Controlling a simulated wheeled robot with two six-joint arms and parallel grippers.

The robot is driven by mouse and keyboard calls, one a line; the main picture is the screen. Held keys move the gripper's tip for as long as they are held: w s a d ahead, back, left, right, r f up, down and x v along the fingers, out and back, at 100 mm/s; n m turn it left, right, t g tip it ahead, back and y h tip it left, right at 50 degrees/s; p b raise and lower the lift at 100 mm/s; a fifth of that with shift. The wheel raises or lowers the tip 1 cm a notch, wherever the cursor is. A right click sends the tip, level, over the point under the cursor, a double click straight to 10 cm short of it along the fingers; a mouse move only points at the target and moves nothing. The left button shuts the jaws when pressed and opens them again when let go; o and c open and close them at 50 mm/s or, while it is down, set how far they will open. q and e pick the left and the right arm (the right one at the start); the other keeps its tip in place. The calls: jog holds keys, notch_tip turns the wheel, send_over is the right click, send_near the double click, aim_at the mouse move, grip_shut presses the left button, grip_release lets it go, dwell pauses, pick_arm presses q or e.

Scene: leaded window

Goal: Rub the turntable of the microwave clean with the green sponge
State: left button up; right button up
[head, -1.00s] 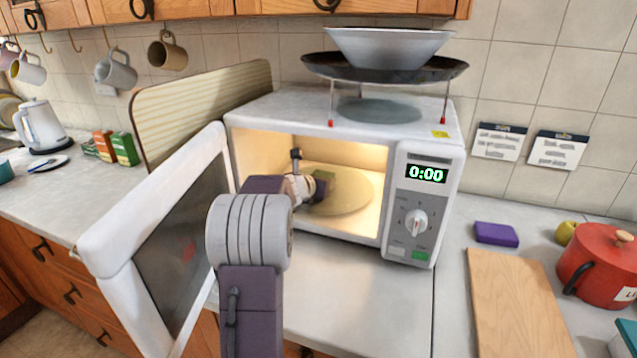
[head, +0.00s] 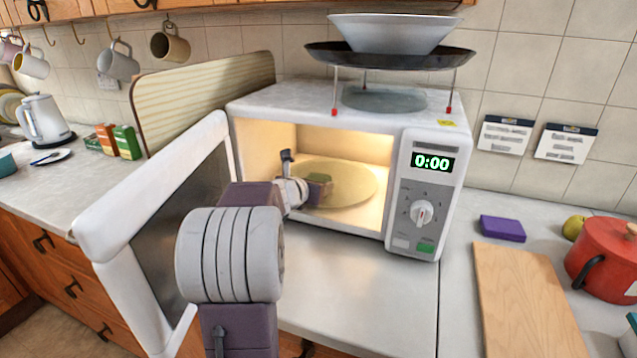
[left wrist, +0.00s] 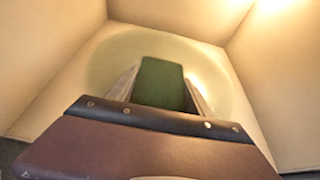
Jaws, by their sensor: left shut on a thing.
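The microwave (head: 417,178) stands on the counter with its door (head: 160,200) swung open to the left. Its round turntable (head: 352,182) lies inside on the lit floor; it also shows in the left wrist view (left wrist: 108,62). My left gripper (head: 318,186) reaches through the opening over the left part of the turntable. It is shut on the green sponge (left wrist: 160,84), which sits between its two fingers in the left wrist view. In the head view the sponge is small and partly hidden by the gripper. I cannot tell whether the sponge touches the turntable. My right gripper is not in view.
A dark pan (head: 390,56) with a grey bowl (head: 394,34) stands on a rack on top of the microwave. At right are a purple sponge-like block (head: 502,228), a wooden board (head: 530,300) and a red pot (head: 603,262). The counter before the microwave is clear.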

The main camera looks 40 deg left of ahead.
pick_arm(q)
jog(key=shift+s+d, duration=0.1)
jog(key=shift+s, duration=0.5)
notch_tip(320, 180, up, 6)
jog(key=p, duration=0.5)
jog(key=shift+w+r, duration=0.1)
notch_tip(320, 180, up, 3)
jog(key=p, duration=0.3)
jog(key=shift+r, duration=0.15)
